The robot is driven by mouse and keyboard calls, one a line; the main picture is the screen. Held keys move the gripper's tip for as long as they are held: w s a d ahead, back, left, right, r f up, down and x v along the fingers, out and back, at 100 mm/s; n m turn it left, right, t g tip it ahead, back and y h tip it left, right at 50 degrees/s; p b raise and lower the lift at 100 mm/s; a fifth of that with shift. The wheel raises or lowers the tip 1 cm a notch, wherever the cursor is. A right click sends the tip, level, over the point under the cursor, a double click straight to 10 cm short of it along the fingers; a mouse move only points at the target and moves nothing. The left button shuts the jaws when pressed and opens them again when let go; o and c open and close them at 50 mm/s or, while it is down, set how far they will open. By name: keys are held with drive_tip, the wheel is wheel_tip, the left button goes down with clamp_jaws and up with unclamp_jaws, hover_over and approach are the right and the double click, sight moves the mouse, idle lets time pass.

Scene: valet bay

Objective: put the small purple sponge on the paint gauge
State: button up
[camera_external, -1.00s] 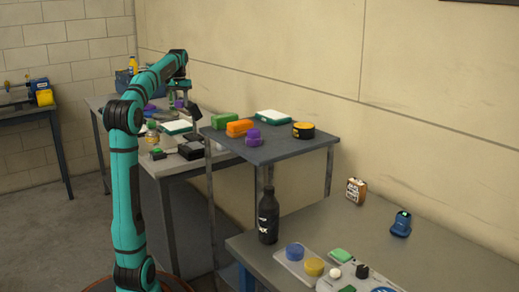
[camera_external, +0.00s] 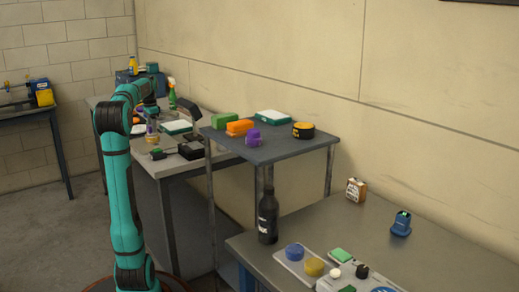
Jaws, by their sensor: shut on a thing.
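My gripper (camera_external: 151,112) is over the near left part of the back table, partly hidden by my arm and small in the picture. It is shut on the small purple sponge, which is hard to make out. A small dark device with a green top (camera_external: 158,153) lies on the table near its front left corner, below my gripper in the picture. It may be the paint gauge. A blue device with a green face (camera_external: 401,224) stands on the right table and also looks like a gauge. I cannot tell for sure which is meant.
A raised shelf (camera_external: 275,152) holds a green block (camera_external: 224,120), an orange block (camera_external: 240,127), a purple object (camera_external: 254,137) and a black-yellow tin (camera_external: 303,130). A green spray bottle (camera_external: 172,95) and a black box (camera_external: 191,150) stand on the back table.

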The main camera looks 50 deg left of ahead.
sight(155, 147)
drive_tip(key=shift+f, duration=4)
drive_tip(key=shift+f, duration=0.15)
drive_tip(key=o, duration=0.7)
drive_tip(key=shift+c, duration=0.2)
wheel_tip(155, 147, up, 12)
drive_tip(key=shift+r, duration=0.2)
drive_tip(key=shift+c, duration=0.3)
